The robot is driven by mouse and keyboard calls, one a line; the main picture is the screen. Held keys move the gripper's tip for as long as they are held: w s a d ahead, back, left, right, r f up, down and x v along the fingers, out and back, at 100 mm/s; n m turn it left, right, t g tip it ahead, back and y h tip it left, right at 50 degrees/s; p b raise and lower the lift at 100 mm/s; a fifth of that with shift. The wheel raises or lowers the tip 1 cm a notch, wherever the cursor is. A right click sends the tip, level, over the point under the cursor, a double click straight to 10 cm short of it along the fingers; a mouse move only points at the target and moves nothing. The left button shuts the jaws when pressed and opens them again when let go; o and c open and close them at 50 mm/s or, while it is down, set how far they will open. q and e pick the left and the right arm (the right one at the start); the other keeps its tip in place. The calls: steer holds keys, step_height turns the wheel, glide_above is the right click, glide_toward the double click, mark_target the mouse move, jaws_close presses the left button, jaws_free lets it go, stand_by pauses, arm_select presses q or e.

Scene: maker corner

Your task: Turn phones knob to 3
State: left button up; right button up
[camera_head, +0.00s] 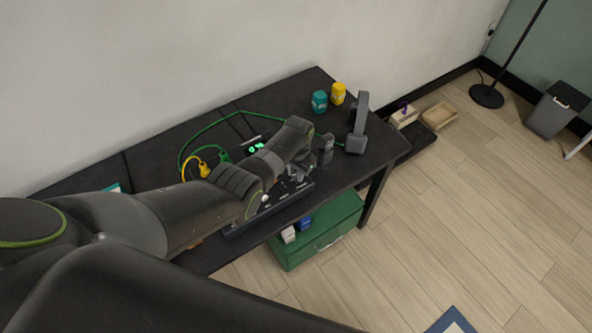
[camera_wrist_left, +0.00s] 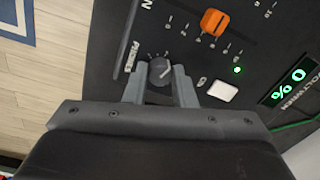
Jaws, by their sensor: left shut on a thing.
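The phones knob (camera_wrist_left: 160,71) is a small dark round knob with a pale pointer line, beside the PHONES label (camera_wrist_left: 131,57) in the left wrist view. My left gripper (camera_wrist_left: 158,82) is shut on it, one grey finger on each side. The scale marks around the knob are too small to read, so I cannot tell its setting. In the head view my left gripper (camera_head: 297,173) is at the front of the dark audio device (camera_head: 268,209), and my arm hides much of the device and the knob. My right gripper is not in view.
The panel also has an orange knob (camera_wrist_left: 213,22), a white button (camera_wrist_left: 222,91), a green light (camera_wrist_left: 237,70) and a display (camera_wrist_left: 290,86) showing 0 %. Green and yellow cables (camera_head: 187,161) lie behind. A dark headphone stand (camera_head: 358,125) stands right of the gripper.

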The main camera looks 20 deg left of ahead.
mark_target(296, 175)
arm_select(q)
steer(key=shift+m, duration=0.6)
steer(key=o, duration=1)
steer(key=shift+r+p, duration=0.45)
steer(key=shift+r, duration=0.15)
step_height(296, 175, up, 5)
steer(key=shift+d+f+p, duration=0.1)
steer(key=shift+f+p, duration=0.05)
steer(key=shift+p, duration=0.55)
step_height(296, 175, up, 12)
steer(key=shift+s+d+f+b, duration=0.15)
steer(key=shift+f+b, duration=0.05)
steer(key=shift+b, duration=0.15)
